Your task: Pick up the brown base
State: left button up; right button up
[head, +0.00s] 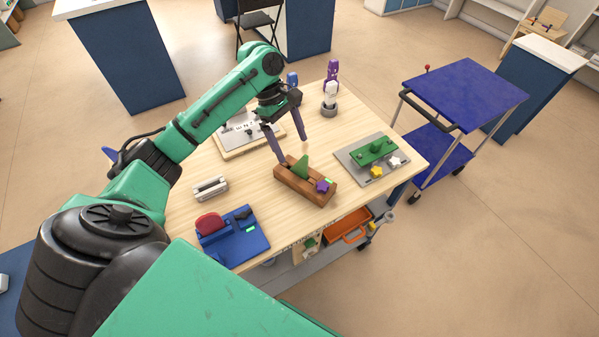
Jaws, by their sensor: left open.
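The brown base (293,183) is a long block lying on the wooden table, slanted toward the lower right. A green triangular piece (301,166) stands up from it, and a purple star-shaped piece (322,186) sits at its right end. My left gripper (292,149) is open, fingers pointing down, just above and behind the base's left part. Nothing shows between its fingers. I cannot tell whether a fingertip touches the base. My right gripper is not in view.
On the wooden table (260,183), a grey board (345,155) with green and star pieces lies right of the base. A blue fixture (243,243) and a pale block (210,187) lie left. A white-and-grey upright object (330,100) stands behind. A blue cart (465,90) stands right.

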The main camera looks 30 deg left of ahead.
aim_at(303, 174)
pick_arm(q)
jog(key=d+f, duration=0.1)
jog(key=s+d+f, duration=0.1)
jog(key=d+f, duration=0.1)
jog(key=shift+d+p, duration=0.15)
jog(key=shift+p, duration=0.15)
jog(key=f, duration=0.3)
jog(key=shift+w+p, duration=0.25)
jog(key=shift+p, duration=0.05)
jog(key=x, duration=0.2)
jog(key=p+x, duration=0.1)
jog(key=x, duration=0.1)
jog(key=shift+s+a, duration=0.15)
jog(key=shift+a, duration=0.2)
jog(key=shift+d+f, duration=0.1)
jog(key=shift+d, duration=0.1)
jog(key=shift+a, duration=0.15)
jog(key=c, duration=1.2)
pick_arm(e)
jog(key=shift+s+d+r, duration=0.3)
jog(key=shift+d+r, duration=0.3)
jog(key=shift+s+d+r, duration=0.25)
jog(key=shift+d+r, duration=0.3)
